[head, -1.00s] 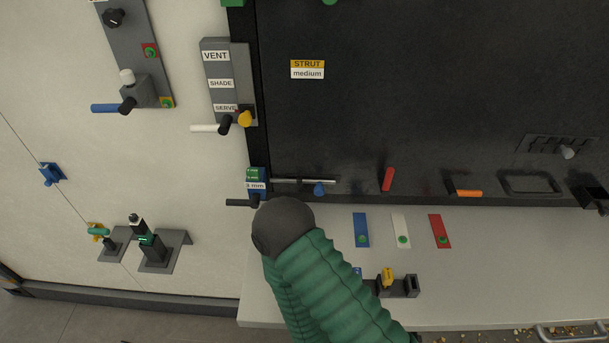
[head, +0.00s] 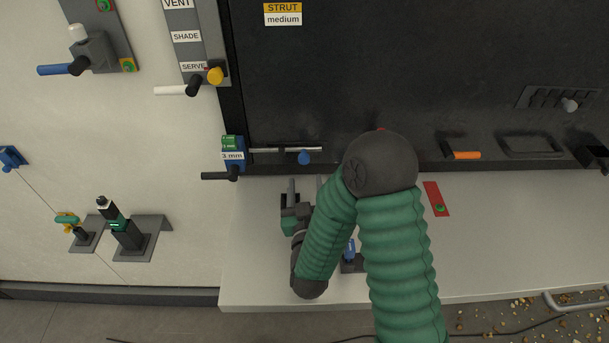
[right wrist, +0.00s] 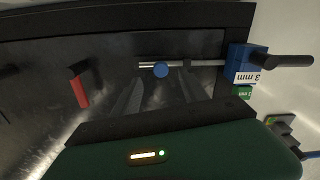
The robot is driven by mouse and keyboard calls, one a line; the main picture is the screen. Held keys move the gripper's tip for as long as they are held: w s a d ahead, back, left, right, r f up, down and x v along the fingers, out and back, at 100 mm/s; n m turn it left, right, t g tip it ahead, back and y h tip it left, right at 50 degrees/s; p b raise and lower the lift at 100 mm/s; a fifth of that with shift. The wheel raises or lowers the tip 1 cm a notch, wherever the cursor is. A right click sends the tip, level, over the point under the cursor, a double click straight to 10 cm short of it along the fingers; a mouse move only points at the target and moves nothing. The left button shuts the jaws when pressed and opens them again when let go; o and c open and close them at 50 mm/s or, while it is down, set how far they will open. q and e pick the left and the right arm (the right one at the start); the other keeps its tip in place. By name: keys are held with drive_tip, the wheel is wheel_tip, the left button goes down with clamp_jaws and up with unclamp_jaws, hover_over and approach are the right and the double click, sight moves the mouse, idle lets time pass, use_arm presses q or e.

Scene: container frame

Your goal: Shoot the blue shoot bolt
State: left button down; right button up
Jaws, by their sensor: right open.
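The blue shoot bolt is a thin metal rod with a blue knob (head: 304,157), lying level along the lower edge of the dark panel. In the right wrist view its blue knob (right wrist: 161,69) shows ahead of the fingers, near the middle. My right gripper (head: 305,188) is below the knob in the head view, with its fingers pointing up at the panel. It is open and empty, and apart from the knob. In the right wrist view my right gripper (right wrist: 162,92) has its fingers spread on both sides of the knob's line. My left gripper is not in view.
A blue block marked 3 mm (head: 232,158) with a black handle (head: 217,176) is left of the rod. A red handle (right wrist: 79,88) and an orange handle (head: 465,155) are on the panel. The pale shelf (head: 260,270) lies below, with a red plate (head: 436,198).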

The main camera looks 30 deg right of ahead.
sight(304, 161)
drive_tip(key=w+d, duration=0.1)
drive_tip(key=w+d+r+p, duration=0.1)
drive_tip(key=shift+w+d+r, duration=0.1)
drive_tip(key=shift+w, duration=0.2)
drive_tip(key=w, duration=0.1)
drive_tip(key=w+d+p, duration=0.1)
drive_tip(key=w, duration=0.1)
drive_tip(key=shift+w+f, duration=0.15)
drive_tip(key=shift+f, duration=0.05)
drive_tip(key=shift+w+f, duration=0.1)
drive_tip(key=shift+w, duration=0.15)
drive_tip(key=shift+s+d, duration=0.1)
drive_tip(key=shift+s, duration=0.1)
drive_tip(key=shift+c, duration=1)
drive_tip(key=shift+d, duration=0.15)
drive_tip(key=c, duration=0.5)
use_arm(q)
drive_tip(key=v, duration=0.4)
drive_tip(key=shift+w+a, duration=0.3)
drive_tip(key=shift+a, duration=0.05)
use_arm(e)
clamp_jaws()
